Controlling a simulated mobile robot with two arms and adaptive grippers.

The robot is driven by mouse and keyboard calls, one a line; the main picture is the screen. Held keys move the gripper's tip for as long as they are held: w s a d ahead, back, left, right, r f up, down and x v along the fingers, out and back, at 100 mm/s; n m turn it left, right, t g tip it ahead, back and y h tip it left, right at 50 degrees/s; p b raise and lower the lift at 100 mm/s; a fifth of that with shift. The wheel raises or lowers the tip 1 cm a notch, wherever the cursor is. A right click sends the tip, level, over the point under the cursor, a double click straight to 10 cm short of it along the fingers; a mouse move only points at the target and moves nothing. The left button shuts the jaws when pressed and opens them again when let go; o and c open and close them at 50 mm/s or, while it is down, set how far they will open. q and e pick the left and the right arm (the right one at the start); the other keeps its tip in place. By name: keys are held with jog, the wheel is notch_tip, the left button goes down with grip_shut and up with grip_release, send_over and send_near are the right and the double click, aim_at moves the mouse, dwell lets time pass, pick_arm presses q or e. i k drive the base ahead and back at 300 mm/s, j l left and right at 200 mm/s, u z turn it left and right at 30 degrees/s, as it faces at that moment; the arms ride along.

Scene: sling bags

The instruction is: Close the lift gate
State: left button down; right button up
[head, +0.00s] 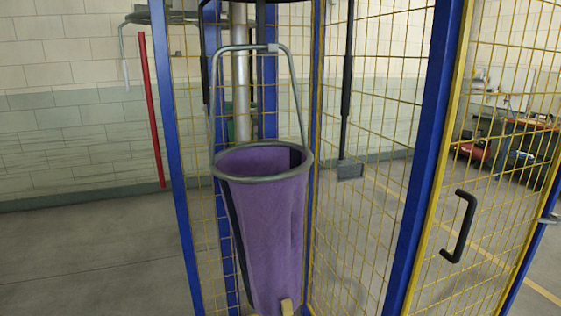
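The lift gate (485,205) appears to be the yellow mesh panel at the right of the head view, with a black pull handle (460,227) on it. It stands beside a blue post (428,150) and looks swung out to the right of the lift's front, though its hinge side is hard to tell. A metal latch piece (550,219) shows at its far right edge. The lower edge of the gate is cut off by the frame. Neither of my grippers is in view.
A purple sling bag (268,225) with a grey rim and hoop hangs inside the blue-framed cage. A black bar with a flat end (349,170) hangs beside it. A red pole (151,110) is at the left. A cluttered bench (520,145) stands behind the gate. Floor at left is clear.

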aim_at(468, 11)
jog(key=z, duration=1.35)
jog(key=i+l+u, duration=0.1)
jog(key=l, duration=0.2)
jog(key=i+l+u, duration=0.1)
jog(key=i+l, duration=0.15)
jog(key=i+l+u, duration=0.1)
jog(key=l, duration=0.3)
jog(key=i+l, duration=0.2)
jog(key=l+u, duration=0.05)
jog(key=l, duration=0.05)
